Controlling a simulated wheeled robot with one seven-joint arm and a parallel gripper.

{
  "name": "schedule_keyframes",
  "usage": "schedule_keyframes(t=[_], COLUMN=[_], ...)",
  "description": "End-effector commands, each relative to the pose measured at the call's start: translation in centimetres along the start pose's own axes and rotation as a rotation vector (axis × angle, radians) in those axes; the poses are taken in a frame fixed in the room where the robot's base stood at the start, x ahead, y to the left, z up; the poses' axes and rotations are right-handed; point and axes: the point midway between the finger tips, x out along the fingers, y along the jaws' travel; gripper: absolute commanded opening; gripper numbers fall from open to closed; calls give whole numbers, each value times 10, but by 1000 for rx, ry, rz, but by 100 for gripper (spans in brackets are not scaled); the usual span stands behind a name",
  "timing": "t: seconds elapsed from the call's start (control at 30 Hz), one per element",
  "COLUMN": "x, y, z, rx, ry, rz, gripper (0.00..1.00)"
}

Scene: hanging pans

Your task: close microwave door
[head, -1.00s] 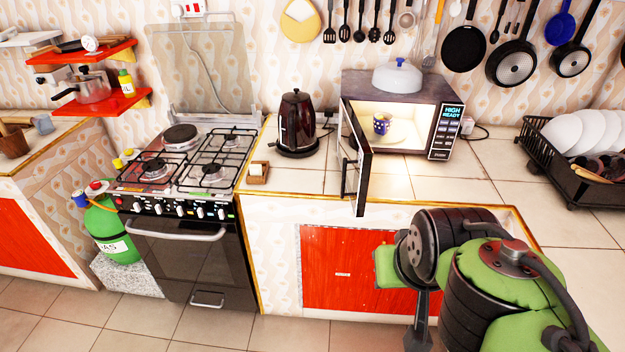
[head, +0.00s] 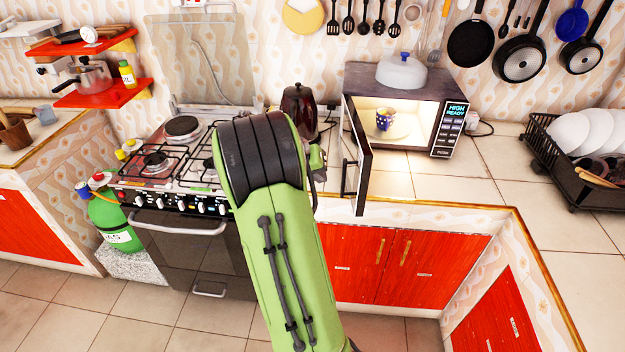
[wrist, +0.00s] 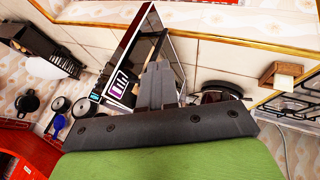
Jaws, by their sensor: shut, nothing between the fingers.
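The microwave (head: 428,93) stands on the counter in the head view, with its lit inside showing. Its dark door (head: 364,165) is swung open toward the front, with a handle on its left face. A blue patterned mug (head: 384,119) is inside. In the wrist view the microwave (wrist: 122,84) appears turned over, behind my fingers. My gripper (wrist: 158,68) is shut and empty there, and its fingers overlap the door area; I cannot tell whether they touch it. In the head view my arm hides most of the gripper, which is to the left of the door.
A dark kettle (head: 299,108) stands left of the microwave, close behind my arm. The stove (head: 170,165) is at left and a dish rack (head: 560,175) at right.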

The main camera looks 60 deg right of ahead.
Motion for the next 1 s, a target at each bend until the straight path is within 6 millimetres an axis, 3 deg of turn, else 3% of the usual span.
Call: schedule_keyframes(t=[0.17,0.53,0.73,1.0], x=[21,102,115,119], y=[1,0,29,35], z=[1,1,0,0], rx=[1,1,3,-1], ry=[-4,-4,-1,1], rz=[4,1,0,-2], gripper=[0,0,0,0])
